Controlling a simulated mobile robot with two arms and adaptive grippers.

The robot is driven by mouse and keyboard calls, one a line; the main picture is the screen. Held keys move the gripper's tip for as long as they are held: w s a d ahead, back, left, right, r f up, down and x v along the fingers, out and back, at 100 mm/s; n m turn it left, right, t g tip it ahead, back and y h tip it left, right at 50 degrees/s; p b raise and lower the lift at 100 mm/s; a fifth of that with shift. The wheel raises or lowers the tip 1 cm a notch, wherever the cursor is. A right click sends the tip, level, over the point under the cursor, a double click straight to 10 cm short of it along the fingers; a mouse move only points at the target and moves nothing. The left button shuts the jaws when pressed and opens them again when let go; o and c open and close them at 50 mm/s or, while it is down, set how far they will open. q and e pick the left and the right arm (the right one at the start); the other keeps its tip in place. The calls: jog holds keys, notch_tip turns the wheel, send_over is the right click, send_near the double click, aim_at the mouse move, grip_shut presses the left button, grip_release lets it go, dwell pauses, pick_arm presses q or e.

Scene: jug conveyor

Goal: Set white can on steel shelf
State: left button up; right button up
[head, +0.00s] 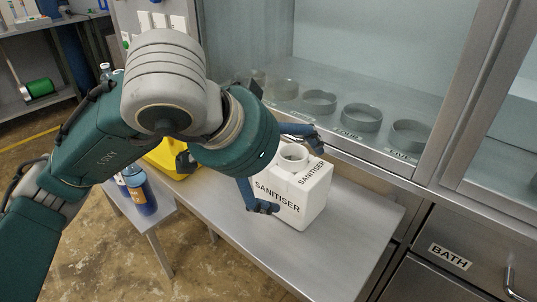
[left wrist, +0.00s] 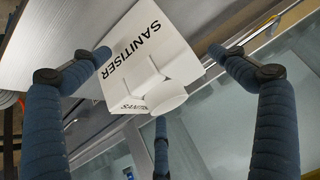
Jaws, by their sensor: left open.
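The white can (head: 300,198), marked SANITISER, stands upright on the steel shelf (head: 345,250) in front of the cabinet. My left gripper (head: 293,178) is open, with its blue fingers spread on either side of the can. One fingertip is near the can's front left face and another is beyond its top. In the left wrist view the can (left wrist: 165,50) lies between the spread fingers (left wrist: 160,60), with gaps showing on both sides. I cannot tell whether any finger touches it. My right gripper is not in view.
A glass-fronted cabinet with several grey rings (head: 362,117) stands behind the shelf. A yellow container (head: 168,158) is at the left, partly behind my arm. Blue bottles (head: 141,192) stand at the lower left. The shelf is clear right of the can.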

pick_arm(q)
jog(key=p+v, duration=0.1)
jog(key=v, duration=1.1)
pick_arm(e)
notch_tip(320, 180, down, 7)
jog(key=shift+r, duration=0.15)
pick_arm(q)
jog(key=shift+r+p, duration=0.1)
jog(key=shift+p, duration=0.2)
